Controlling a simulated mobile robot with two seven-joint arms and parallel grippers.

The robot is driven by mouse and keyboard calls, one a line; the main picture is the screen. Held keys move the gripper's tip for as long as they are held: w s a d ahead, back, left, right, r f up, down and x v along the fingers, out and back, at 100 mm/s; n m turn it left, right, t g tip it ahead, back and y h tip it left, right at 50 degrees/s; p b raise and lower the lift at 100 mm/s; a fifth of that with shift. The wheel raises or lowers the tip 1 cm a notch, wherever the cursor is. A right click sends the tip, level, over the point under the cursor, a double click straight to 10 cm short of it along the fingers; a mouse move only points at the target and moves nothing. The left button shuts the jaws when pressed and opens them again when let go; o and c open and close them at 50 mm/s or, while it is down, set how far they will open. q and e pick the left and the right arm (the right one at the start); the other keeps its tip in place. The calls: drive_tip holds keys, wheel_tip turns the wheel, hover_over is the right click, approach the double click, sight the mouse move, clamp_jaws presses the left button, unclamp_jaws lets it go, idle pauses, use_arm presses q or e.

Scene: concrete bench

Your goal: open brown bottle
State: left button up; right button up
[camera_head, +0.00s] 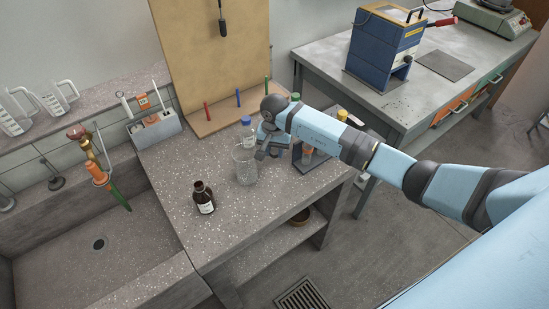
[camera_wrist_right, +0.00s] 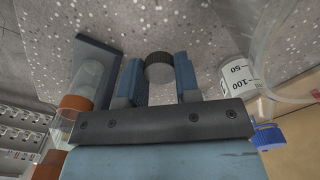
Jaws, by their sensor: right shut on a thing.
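The brown bottle (camera_head: 205,205) stands upright on the speckled bench in the head view, with a white label. Its top looks dark and is too small to tell clearly whether it is bare. My right gripper (camera_head: 265,148) is behind and to the right of the bottle, apart from it, near a glass beaker. In the right wrist view, my right gripper (camera_wrist_right: 160,75) is shut on a dark ribbed round cap (camera_wrist_right: 159,67), with a finger on each side. The cap is not clear in the head view. My left gripper is out of view.
A clear glass beaker (camera_head: 245,172) and a blue-capped bottle (camera_head: 247,131) stand close to my right gripper. A rack with tubes (camera_head: 308,158) is just to its right. The sink (camera_head: 95,230) lies left of the bottle. The bench front near the bottle is clear.

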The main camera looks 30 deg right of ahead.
sight(274, 164)
wheel_tip(274, 164, down, 4)
drive_tip(key=shift+f, duration=0.25)
drive_tip(key=shift+f, duration=0.2)
drive_tip(key=o, duration=1)
drive_tip(key=shift+r, duration=0.15)
